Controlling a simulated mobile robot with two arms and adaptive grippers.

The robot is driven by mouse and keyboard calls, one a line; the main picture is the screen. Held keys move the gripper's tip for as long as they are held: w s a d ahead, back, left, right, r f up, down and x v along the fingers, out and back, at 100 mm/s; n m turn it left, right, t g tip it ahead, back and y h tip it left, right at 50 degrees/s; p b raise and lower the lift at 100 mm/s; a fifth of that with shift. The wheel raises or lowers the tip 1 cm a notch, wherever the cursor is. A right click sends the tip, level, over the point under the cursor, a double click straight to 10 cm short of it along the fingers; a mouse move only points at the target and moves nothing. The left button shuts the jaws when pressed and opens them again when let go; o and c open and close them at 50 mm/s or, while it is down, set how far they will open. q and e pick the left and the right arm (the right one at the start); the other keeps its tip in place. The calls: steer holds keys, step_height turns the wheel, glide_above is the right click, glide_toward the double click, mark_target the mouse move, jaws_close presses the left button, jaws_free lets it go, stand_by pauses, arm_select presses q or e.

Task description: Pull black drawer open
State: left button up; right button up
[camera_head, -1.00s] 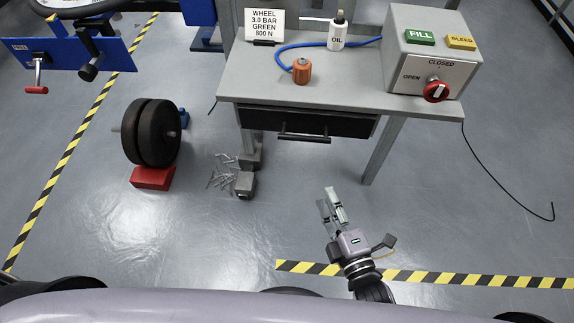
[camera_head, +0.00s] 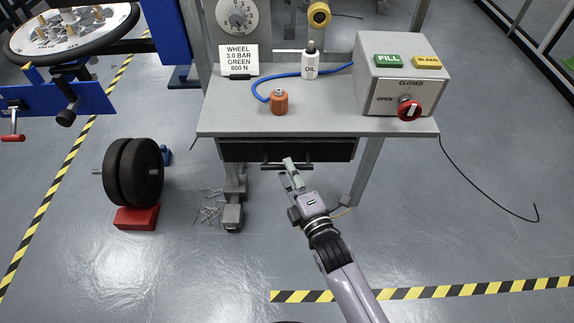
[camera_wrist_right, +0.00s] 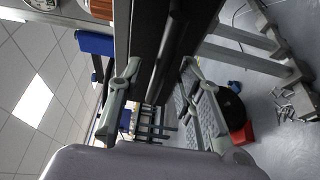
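The black drawer (camera_head: 235,151) sits under the grey workbench top and looks shut. Its black bar handle (camera_head: 304,166) runs along the front. My right gripper (camera_head: 287,173) is at the handle, with its fingers overlapping the handle's middle. In the right wrist view, the two fingers (camera_wrist_right: 158,92) are spread apart. The dark handle bar (camera_wrist_right: 176,45) shows between them, in front of the drawer front (camera_wrist_right: 148,32). I cannot tell whether either finger touches the bar. My left gripper is not in view.
A wheel (camera_head: 140,172) on a red block (camera_head: 136,217) stands at left. Bench legs flank the drawer. The floor in front is mostly clear.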

steer(key=shift+x, duration=1.15)
steer(key=shift+c, duration=0.5)
jaws_close()
